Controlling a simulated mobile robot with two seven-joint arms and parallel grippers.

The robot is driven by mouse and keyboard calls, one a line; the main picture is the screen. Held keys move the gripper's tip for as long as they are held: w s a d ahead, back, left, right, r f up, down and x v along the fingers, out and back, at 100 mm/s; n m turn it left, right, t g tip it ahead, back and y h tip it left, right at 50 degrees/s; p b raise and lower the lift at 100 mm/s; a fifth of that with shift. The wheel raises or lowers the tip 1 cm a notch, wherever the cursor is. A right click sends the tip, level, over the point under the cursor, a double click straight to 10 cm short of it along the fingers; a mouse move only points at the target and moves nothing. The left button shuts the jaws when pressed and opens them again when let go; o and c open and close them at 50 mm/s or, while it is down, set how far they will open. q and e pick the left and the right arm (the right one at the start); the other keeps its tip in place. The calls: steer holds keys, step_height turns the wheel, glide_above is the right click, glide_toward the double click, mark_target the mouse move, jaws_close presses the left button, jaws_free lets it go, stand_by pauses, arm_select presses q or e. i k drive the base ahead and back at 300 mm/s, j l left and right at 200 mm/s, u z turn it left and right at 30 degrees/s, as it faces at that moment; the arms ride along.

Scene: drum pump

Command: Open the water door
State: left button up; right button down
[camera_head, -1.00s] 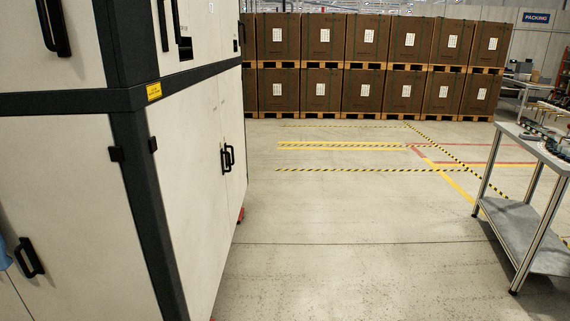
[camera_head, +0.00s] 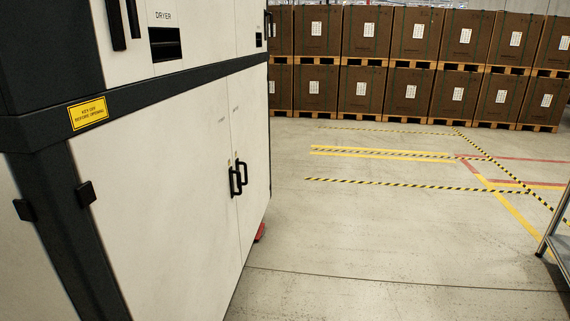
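A large white cabinet with dark frame bars fills the left of the head view. Its side has two lower white doors, a wide near door (camera_head: 150,200) and a narrower far door (camera_head: 251,150), both closed. Two black handles (camera_head: 238,179) sit side by side at the seam between them. Small lettering is on both doors near the seam, too small to read. Above the near door is an upper panel marked DRYER (camera_head: 164,16). Neither of my grippers is in view.
A yellow warning label (camera_head: 88,112) is on the cabinet's corner. Stacked brown boxes (camera_head: 400,90) on pallets stand along the back. Striped floor tape (camera_head: 400,185) marks the floor. A metal table's leg (camera_head: 553,220) shows at the right edge. The floor between is clear.

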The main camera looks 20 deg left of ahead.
mark_target(247, 88)
steer(key=i, duration=1.2)
steer(key=i+u, duration=0.15)
steer(key=i, duration=0.45)
steer(key=i+l+u, duration=0.15)
steer(key=i, duration=0.4)
steer(key=i+l+u, duration=0.2)
steer(key=i+u, duration=0.25)
steer(key=i+l+u, duration=0.8)
steer(key=u, duration=0.15)
steer(key=l, duration=0.1)
